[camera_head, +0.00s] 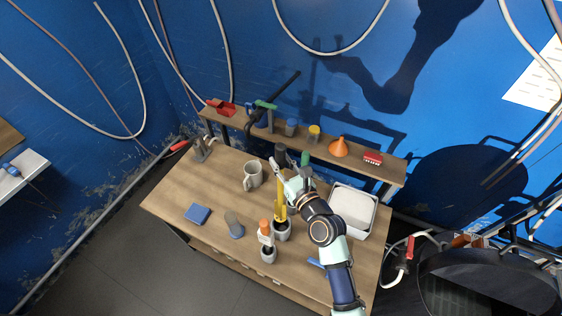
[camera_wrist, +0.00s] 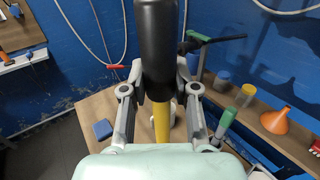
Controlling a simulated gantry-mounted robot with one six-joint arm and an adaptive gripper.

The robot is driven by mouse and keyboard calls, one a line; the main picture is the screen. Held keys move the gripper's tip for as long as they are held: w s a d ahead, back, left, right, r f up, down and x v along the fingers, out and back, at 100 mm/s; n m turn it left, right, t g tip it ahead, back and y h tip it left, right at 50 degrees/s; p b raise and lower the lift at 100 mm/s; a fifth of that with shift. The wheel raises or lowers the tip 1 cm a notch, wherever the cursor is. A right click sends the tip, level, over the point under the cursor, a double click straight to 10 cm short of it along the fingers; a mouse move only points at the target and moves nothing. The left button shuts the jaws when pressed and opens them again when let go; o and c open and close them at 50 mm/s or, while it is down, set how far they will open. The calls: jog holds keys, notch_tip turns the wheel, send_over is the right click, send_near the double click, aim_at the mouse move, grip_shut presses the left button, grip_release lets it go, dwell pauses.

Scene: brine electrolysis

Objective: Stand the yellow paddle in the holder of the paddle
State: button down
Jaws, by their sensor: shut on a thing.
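The yellow paddle (camera_head: 280,203) hangs roughly upright in my gripper (camera_head: 280,168). Its black handle (camera_wrist: 157,45) and yellow shaft (camera_wrist: 161,122) show in the wrist view, with the fingers of my gripper (camera_wrist: 160,78) shut on the handle from both sides. A grey cup-like holder (camera_head: 283,235) with a dark mouth stands on the table directly below the paddle. The paddle's lower end overlaps the holder's mouth in the head view. I cannot tell whether it is inside or just above. The holder is hidden in the wrist view.
An orange-handled tool (camera_head: 266,230) stands in another grey holder (camera_head: 268,256) close to the left. A grey mug (camera_head: 252,175), a blue block (camera_head: 198,214) and a white bin (camera_head: 353,205) are on the table. A rear shelf (camera_head: 385,172) carries an orange funnel (camera_head: 339,148).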

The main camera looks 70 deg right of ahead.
jog(key=shift+s+a+f+b, duration=0.1)
jog(key=shift+f+b, duration=0.1)
jog(key=shift+b, duration=0.1)
jog(key=shift+f+b, duration=6.2)
jog(key=shift+f, duration=0.95)
jog(key=c, duration=0.8)
grip_release()
jog(key=shift+f, duration=0.1)
